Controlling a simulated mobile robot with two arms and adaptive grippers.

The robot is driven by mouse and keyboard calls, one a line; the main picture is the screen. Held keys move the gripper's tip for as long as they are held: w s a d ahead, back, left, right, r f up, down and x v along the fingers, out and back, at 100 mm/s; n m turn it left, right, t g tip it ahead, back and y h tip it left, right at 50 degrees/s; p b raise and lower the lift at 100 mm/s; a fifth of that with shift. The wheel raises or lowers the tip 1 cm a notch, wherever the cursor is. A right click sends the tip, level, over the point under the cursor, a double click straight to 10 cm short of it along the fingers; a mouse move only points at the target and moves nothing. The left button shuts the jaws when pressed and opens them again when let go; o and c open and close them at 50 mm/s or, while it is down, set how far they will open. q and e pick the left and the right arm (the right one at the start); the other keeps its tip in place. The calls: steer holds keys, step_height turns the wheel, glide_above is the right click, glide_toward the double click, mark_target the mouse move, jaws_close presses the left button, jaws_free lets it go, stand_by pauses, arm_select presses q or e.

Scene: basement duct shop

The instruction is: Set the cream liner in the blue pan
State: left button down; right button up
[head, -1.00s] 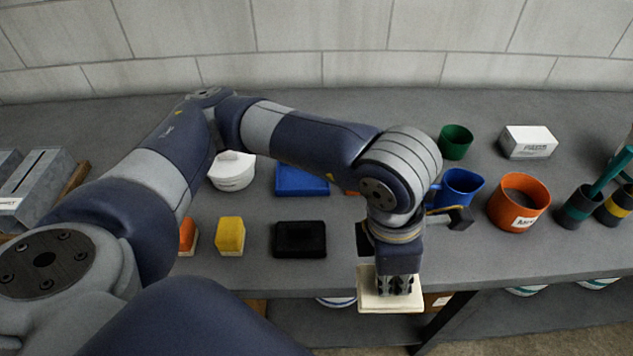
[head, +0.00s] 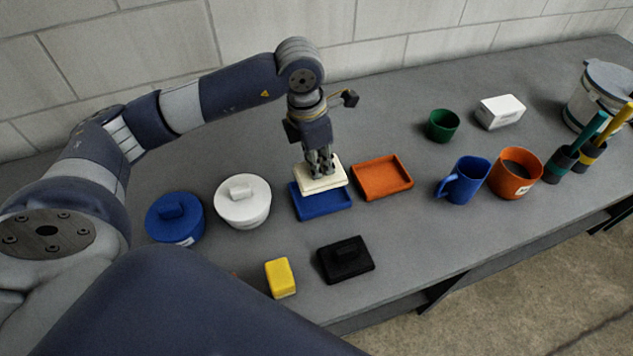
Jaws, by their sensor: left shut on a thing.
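The cream liner (head: 312,184) is a flat cream block with a raised middle part. My left gripper (head: 319,168) points down and is shut on that raised part. The blue pan (head: 324,208) lies on the bench right under the liner. The liner covers the rear part of the pan, and its front floor and rim show. I cannot tell whether the liner touches the pan or hangs just above it. My right gripper is not in view.
An orange tray (head: 382,177) lies right of the pan. A white lidded pot (head: 242,206) and a blue lidded pot (head: 175,221) stand left. A black lidded box (head: 345,260) and a yellow block (head: 281,278) lie in front. Mugs stand further right.

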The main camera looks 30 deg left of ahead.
arm_select(q)
step_height(320, 180, down, 3)
steer(key=shift+r+p, duration=0.2)
steer(key=shift+p, duration=0.1)
step_height(320, 180, down, 4)
steer(key=shift+f+p, duration=0.2)
steer(key=shift+p, duration=0.35)
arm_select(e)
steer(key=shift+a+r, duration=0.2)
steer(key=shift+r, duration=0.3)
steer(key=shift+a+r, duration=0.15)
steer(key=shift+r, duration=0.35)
arm_select(q)
steer(key=shift+f, duration=0.1)
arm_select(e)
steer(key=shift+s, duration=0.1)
arm_select(q)
steer(key=shift+f+b, duration=0.1)
steer(key=shift+b, duration=0.2)
steer(key=c, duration=1.6)
jaws_free()
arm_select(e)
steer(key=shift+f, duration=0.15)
